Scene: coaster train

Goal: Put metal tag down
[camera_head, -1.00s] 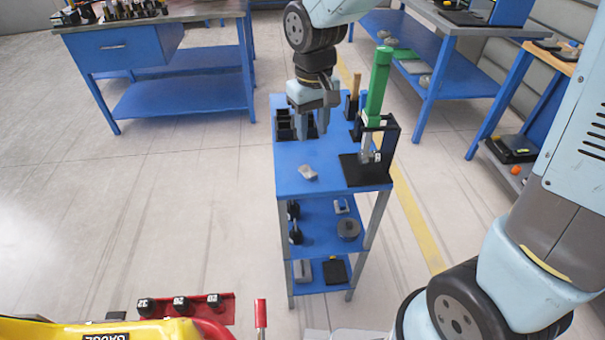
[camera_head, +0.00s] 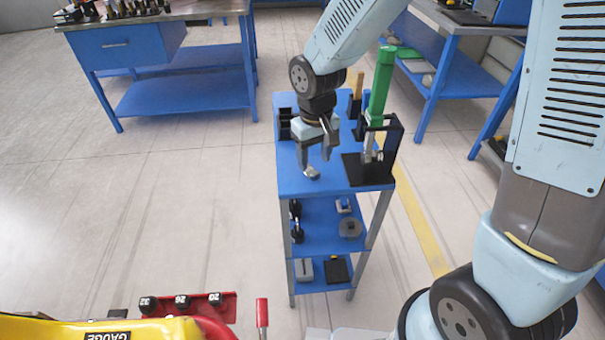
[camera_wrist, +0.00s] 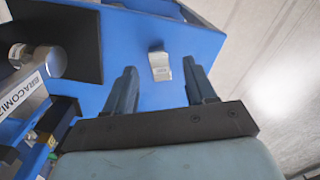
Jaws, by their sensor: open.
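The metal tag (camera_head: 312,173) is a small grey bent piece lying on the blue top shelf of the cart (camera_head: 291,183), near its front left part. In the wrist view the metal tag (camera_wrist: 159,66) lies flat on the blue surface, ahead of the fingers and roughly between their lines. My gripper (camera_head: 316,161) is open and empty, pointing down close above the tag. In the wrist view my gripper (camera_wrist: 160,82) shows two spread fingers with nothing between them but blue shelf. I cannot tell the exact height above the tag.
A black stand with a press (camera_head: 383,150) and green handle (camera_head: 380,85) stands just right of the tag. Black bins (camera_head: 285,125) sit behind. Lower shelves hold several small parts. A red rack (camera_head: 185,306) and yellow body lie at the front left. Floor left of the cart is clear.

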